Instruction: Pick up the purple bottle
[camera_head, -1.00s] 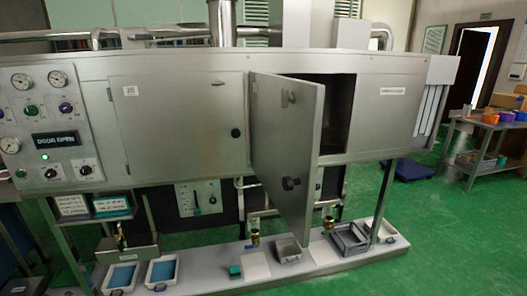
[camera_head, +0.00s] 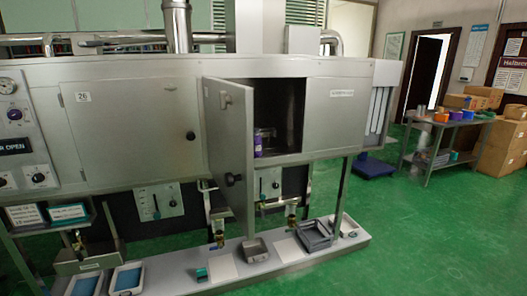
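A small purple bottle (camera_head: 258,148) stands inside the open compartment of the large metal machine (camera_head: 135,125), near the left side of the opening. The open door (camera_head: 229,150) stands out toward me just left of it and may hide part of the bottle. A clear or metallic object (camera_head: 268,133) is beside the bottle, too small to make out. Neither of my grippers is in view.
The floor in front of the machine is clear green. A low platform (camera_head: 345,250) with trays runs along the machine's foot. At the right stand a metal table (camera_head: 437,127) with colored items and stacked cardboard boxes (camera_head: 497,150).

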